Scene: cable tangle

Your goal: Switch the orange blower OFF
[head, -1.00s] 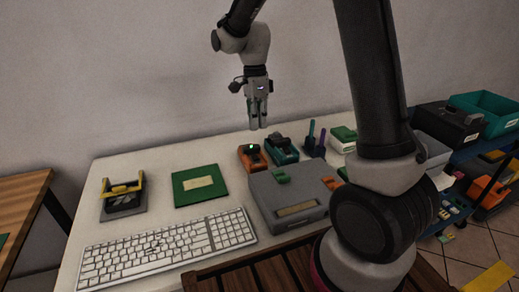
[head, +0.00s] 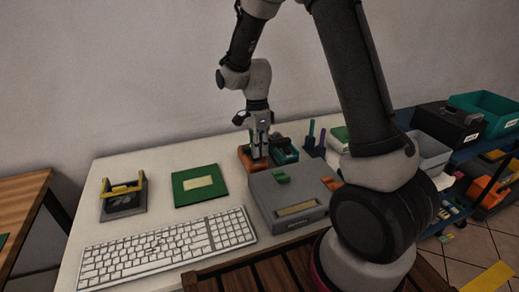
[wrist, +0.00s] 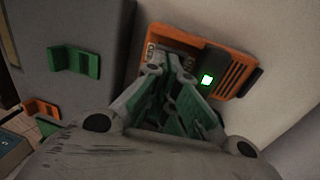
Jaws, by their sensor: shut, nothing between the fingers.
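The orange blower (head: 246,161) sits at the back of the white table, partly hidden behind my gripper in the head view. My gripper (head: 260,156) points down over the blower, shut and empty. In the wrist view its fingertips (wrist: 170,64) are together at the blower's near end, close to a small metal-coloured part. I cannot tell whether they touch it.
A teal device (head: 286,153) stands just right of the blower. A grey box (head: 290,196) with green and orange parts on top stands in front. A keyboard (head: 168,247), a green board (head: 200,185) and a yellow-handled fixture (head: 123,196) lie to the left. Pens stand at the right.

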